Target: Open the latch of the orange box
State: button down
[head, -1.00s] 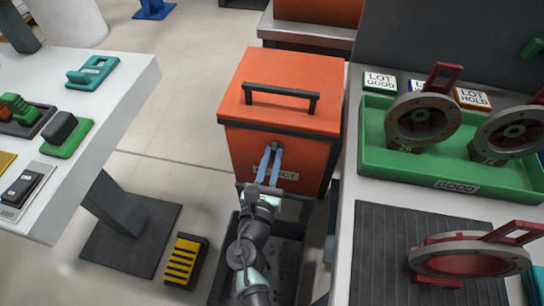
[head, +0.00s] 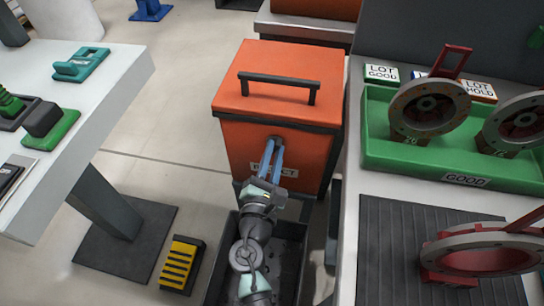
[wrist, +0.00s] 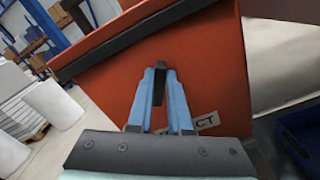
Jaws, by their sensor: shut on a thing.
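The orange box (head: 275,85) stands in the middle of the head view, with a black handle on its lid and a dark rim under the lid. The lid looks closed. A small dark latch (wrist: 160,92) is on the box's front, above a partly covered label. My gripper (head: 272,148) reaches the front of the box with its blue fingers close together. In the wrist view, my gripper (wrist: 160,76) has the latch between its fingertips, shut on it. The fingers hide part of the latch, so its exact position is hard to tell.
A dark open bin (head: 292,240) lies below my arm. A green tray (head: 380,160) with flanged parts stands on the right bench (head: 347,220). A white table (head: 120,100) is at left. A yellow-and-black block (head: 183,264) sits on the floor, with clear floor behind it.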

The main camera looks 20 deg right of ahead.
jog(key=m+b, duration=0.2)
jog(key=m, duration=0.2)
jog(key=f+m+b, duration=0.1)
jog(key=m+b, duration=0.2)
jog(key=m, duration=0.1)
jog(key=m+b, duration=0.3)
jog(key=shift+s+d+f+m, duration=0.2)
jog(key=shift+s+d+m, duration=0.1)
jog(key=shift+m, duration=0.1)
jog(key=shift+w, duration=0.1)
jog(key=c, duration=0.8)
grip_release()
jog(key=shift+c, duration=0.2)
jog(key=v, duration=1.3)
